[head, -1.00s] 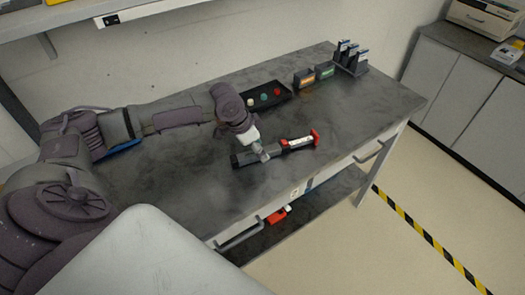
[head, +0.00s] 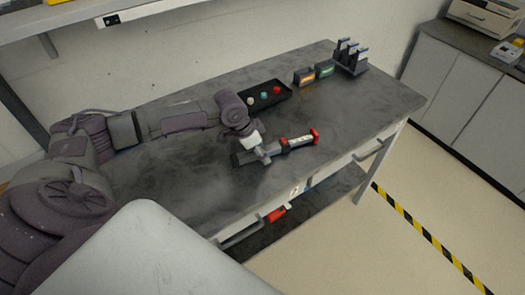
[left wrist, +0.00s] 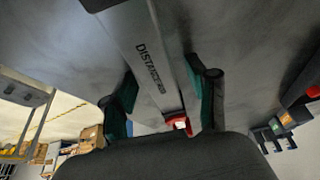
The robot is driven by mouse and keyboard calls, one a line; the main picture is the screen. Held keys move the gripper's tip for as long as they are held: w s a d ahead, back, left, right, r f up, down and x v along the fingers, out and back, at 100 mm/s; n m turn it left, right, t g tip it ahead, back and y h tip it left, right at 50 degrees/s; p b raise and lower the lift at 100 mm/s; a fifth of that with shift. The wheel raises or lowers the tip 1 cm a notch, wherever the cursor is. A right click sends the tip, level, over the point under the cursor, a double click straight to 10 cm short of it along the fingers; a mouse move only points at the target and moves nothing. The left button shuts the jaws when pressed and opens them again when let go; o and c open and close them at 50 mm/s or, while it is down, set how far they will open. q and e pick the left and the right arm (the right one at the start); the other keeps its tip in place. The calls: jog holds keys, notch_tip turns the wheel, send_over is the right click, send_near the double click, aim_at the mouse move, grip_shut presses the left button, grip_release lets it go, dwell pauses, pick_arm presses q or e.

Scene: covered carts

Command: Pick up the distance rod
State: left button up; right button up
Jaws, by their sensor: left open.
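The distance rod (head: 299,141) lies on the dark worktop, near its front edge. The gripper is open, with a gap beside the rod. My right gripper is not in view.
A black tray (head: 286,92) with several coloured round pieces lies behind the gripper. Two small boxes (head: 314,73) and a dark rack (head: 352,66) stand at the back right. The worktop right of the rod is clear. A red item (head: 276,215) is on the lower shelf.

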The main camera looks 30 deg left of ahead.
pick_arm(q)
grip_shut()
dwell(0.3)
dwell(0.3)
